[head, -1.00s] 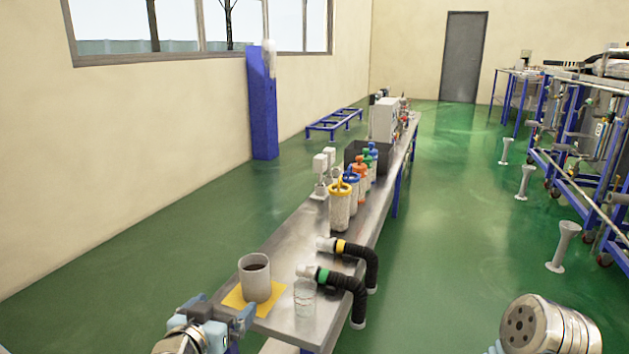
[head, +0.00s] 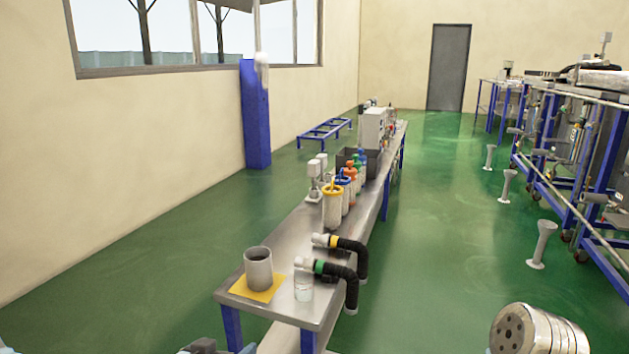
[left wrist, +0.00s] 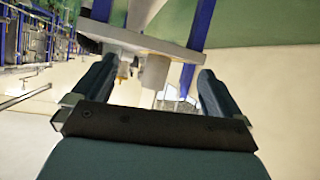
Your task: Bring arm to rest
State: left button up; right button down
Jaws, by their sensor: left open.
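My left gripper (head: 205,346) shows only in part at the bottom edge of the head view, in front of and below the near end of the steel table (head: 232,284). In the left wrist view my left gripper (left wrist: 153,86) has its two dark fingers wide apart with nothing held between them. The table's end shows beyond the fingers there, with a grey cylinder (left wrist: 156,72) on it. My right gripper is not in view.
A grey cup (head: 258,270) stands on a yellow mat (head: 240,290) near the table's end. A clear glass (head: 303,286) and two black hoses (head: 345,272) are beside it. Several colour-lidded canisters (head: 333,209) stand farther back. Green floor (head: 430,260) lies open to the right.

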pick_arm(q)
jog(key=s+d+f+n+g+p, duration=0.1)
jog(key=s+d+f+g, duration=0.1)
jog(key=s+f, duration=0.3)
jog(key=s+d+f+n+g+h+p, duration=0.1)
jog(key=s+f+g, duration=0.4)
jog(key=f, duration=0.7)
jog(key=s+d+f+g+p, duration=0.2)
jog(key=s+f, duration=0.4)
jog(key=f, duration=0.3)
jog(key=shift+d+f+n+g, duration=0.35)
jog(key=shift+n+g, duration=0.05)
jog(key=shift+g, duration=0.5)
